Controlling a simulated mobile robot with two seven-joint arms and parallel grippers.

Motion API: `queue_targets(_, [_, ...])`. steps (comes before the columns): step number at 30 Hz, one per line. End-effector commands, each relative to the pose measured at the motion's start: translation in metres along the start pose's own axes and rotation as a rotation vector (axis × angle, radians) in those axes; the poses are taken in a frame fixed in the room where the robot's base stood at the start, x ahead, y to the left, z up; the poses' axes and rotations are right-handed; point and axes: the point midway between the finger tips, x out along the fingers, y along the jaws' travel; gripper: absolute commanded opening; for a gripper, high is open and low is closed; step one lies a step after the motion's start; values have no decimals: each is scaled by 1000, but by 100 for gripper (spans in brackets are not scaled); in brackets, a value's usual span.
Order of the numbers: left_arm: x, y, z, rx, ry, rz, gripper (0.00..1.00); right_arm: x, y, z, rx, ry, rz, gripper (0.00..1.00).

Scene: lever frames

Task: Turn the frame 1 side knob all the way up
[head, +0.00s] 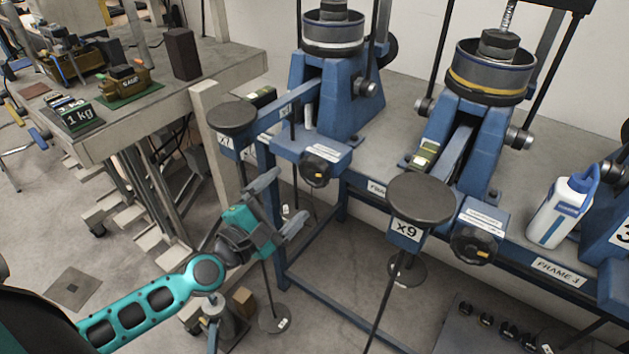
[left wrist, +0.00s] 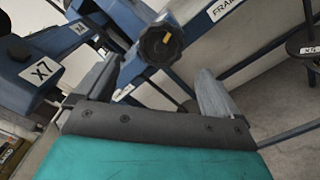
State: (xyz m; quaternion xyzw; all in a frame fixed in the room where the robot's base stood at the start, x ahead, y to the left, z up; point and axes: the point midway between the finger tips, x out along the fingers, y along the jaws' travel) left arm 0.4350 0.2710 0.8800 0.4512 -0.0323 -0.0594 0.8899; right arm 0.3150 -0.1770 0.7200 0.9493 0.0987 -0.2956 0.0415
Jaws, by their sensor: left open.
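The side knob of the leftmost blue lever frame (head: 340,100), black and ridged (head: 317,170), sits below a small white label on the frame's front. I take this as frame 1, though I cannot read a number on it. The knob also shows in the left wrist view (left wrist: 158,47), with an orange mark on its face, just beyond the fingertips. My left gripper (head: 281,202) is open and empty, below and to the left of the knob and apart from it. The right gripper is not in view.
A round X7 weight pad (head: 231,116) is left of the knob. A round X9 pad (head: 420,199) and a second knob (head: 473,243) are to the right. A grey workbench (head: 180,90) is at left. A white bottle (head: 560,212) stands on the blue bench.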

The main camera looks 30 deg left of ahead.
Motion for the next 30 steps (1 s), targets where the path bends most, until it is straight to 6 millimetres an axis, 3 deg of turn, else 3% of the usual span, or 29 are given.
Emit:
queue_targets(8, [11, 1, 2, -49, -1, -3, 96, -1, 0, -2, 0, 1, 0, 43])
queue_targets(26, [98, 0, 2, -46, -1, -4, 96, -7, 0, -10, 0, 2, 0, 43])
queue_targets(30, [95, -2, 1, -45, 0, -7, 82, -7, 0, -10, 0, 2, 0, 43])
